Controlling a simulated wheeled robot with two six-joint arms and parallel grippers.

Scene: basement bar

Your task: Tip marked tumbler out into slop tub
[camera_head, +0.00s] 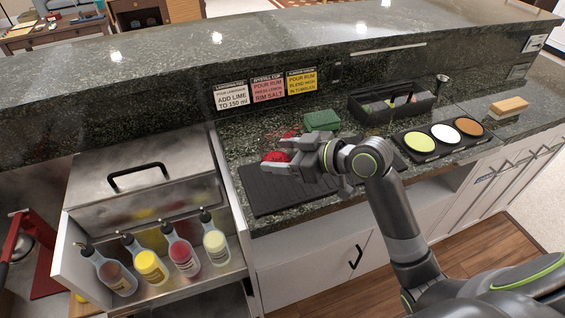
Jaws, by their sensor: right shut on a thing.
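My right gripper (268,156) reaches in over the black ribbed mat (285,198) on the counter, its fingers pointing left. It is shut on a small red thing (275,156), which shows between the fingers. This may be a tumbler with red contents, but the fingers hide most of it and no mark can be made out. A faint reddish, glass-like shape (291,134) shows just behind the gripper. No slop tub can be made out for certain. My left gripper is not in view.
A green block (322,120) lies behind my wrist. A dark caddy (392,107) and a tray of three coloured rounds (445,134) stand to the right. Sign cards (268,88) line the raised ledge. Several pourer bottles (150,266) fill the rail at left, below a steel lid (140,178).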

